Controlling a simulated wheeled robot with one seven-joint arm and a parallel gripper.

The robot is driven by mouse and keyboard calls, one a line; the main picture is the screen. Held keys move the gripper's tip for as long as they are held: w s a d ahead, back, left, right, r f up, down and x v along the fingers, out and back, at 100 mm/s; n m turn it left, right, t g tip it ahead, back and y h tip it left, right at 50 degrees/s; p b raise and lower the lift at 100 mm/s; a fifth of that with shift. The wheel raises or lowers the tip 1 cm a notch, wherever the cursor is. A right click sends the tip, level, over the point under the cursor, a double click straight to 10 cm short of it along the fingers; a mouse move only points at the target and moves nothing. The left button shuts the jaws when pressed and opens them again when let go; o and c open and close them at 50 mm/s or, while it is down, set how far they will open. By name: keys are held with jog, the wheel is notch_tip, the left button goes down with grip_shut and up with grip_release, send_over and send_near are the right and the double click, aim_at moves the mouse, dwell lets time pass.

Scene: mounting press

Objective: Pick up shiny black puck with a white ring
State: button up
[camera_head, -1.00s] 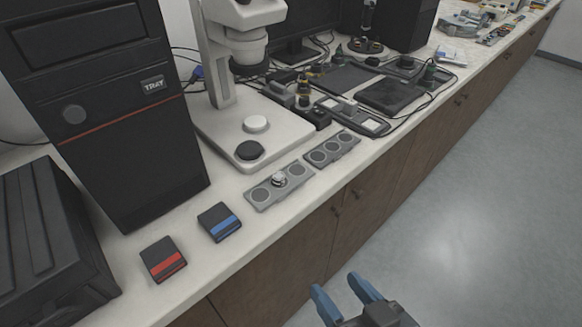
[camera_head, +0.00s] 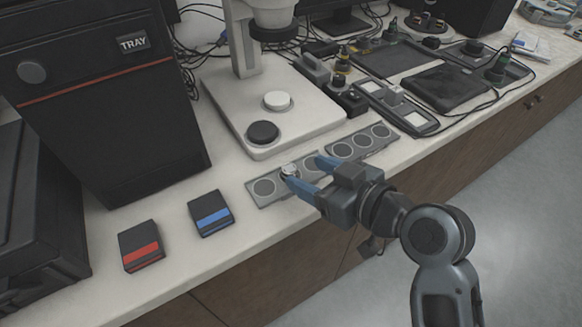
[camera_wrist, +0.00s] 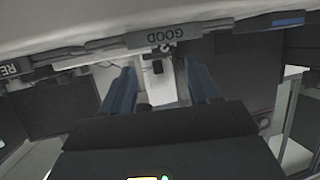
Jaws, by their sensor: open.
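A small shiny round piece (camera_head: 289,170) stands on the near grey strip with round spots (camera_head: 264,188). It looks silvery with a pale rim; I cannot make out a black face with a white ring. My gripper (camera_head: 303,172) is open at this strip, its blue left fingertip overlapping the piece in the head view. I cannot tell whether they touch. A plain dark disc (camera_head: 263,132) and a white disc (camera_head: 277,101) lie on the microscope base. In the wrist view my open fingers (camera_wrist: 158,68) point toward a strip marked GOOD (camera_wrist: 165,37), with nothing between them.
A second spotted strip (camera_head: 361,142) adjoins at the right. A blue-striped block (camera_head: 211,213) and a red-striped block (camera_head: 141,246) lie to the left. The microscope base (camera_head: 318,120) and black TRAY tower (camera_head: 95,100) stand behind. The counter's front edge is clear.

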aim_at(290, 169)
jog(key=shift+s+f+p+x, duration=0.1)
jog(key=shift+s+p+x, duration=0.1)
jog(key=shift+x, duration=0.95)
jog(key=shift+s+f+p+x, duration=0.1)
jog(key=shift+f+p+x, duration=0.05)
jog(key=shift+x, duration=1)
jog(key=shift+a, duration=0.15)
jog(key=shift+c, duration=0.4)
grip_shut()
